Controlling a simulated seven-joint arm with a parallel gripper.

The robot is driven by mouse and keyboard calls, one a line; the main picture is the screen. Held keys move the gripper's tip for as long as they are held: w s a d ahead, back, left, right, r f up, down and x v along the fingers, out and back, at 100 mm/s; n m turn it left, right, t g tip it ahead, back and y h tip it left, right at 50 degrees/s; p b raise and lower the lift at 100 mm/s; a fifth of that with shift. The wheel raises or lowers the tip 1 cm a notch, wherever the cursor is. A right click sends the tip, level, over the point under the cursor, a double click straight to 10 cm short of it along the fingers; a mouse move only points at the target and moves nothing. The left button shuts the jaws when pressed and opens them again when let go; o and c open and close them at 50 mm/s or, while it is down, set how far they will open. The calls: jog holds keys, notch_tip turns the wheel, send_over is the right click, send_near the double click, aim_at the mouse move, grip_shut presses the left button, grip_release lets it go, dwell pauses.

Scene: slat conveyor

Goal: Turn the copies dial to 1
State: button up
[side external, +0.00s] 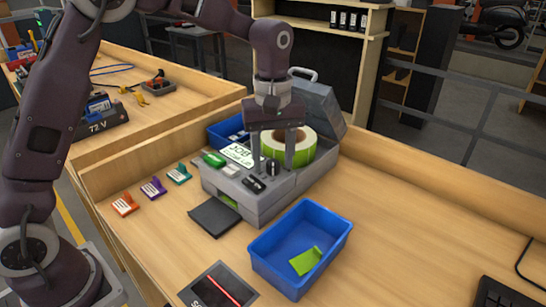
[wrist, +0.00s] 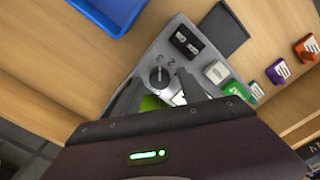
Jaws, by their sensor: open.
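The label printer (side external: 245,205) is a grey machine with its lid raised on the bench. Its copies dial (wrist: 159,77) is a small dark round knob with a pale mark, with small digits printed beside it; I cannot read for certain which digit it points to. In the side view the dial (side external: 272,168) shows between my fingers. My gripper (side external: 272,170) is open, pointing down over the printer's top panel. In the wrist view my gripper (wrist: 160,78) has one finger on each side of the dial, and I cannot tell whether they touch it.
A green label roll (side external: 301,148) and a JOB card (side external: 238,154) are close to my fingers. Dark switches (wrist: 187,41) and a pale button (wrist: 216,71) sit beside the dial. A blue bin (side external: 278,272) stands in front. Orange, purple and teal cartridges (side external: 153,188) lie left.

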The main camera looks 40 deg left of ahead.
grip_shut()
jog(key=shift+m, duration=0.3)
jog(key=m, duration=0.3)
jog(key=shift+m, duration=0.4)
jog(key=m, duration=0.3)
jog(key=shift+m, duration=0.3)
jog(key=m, duration=0.4)
jog(key=shift+d+m, duration=0.1)
jog(key=shift+m, duration=1.7)
jog(key=shift+w+m, duration=0.1)
jog(key=shift+m, duration=0.2)
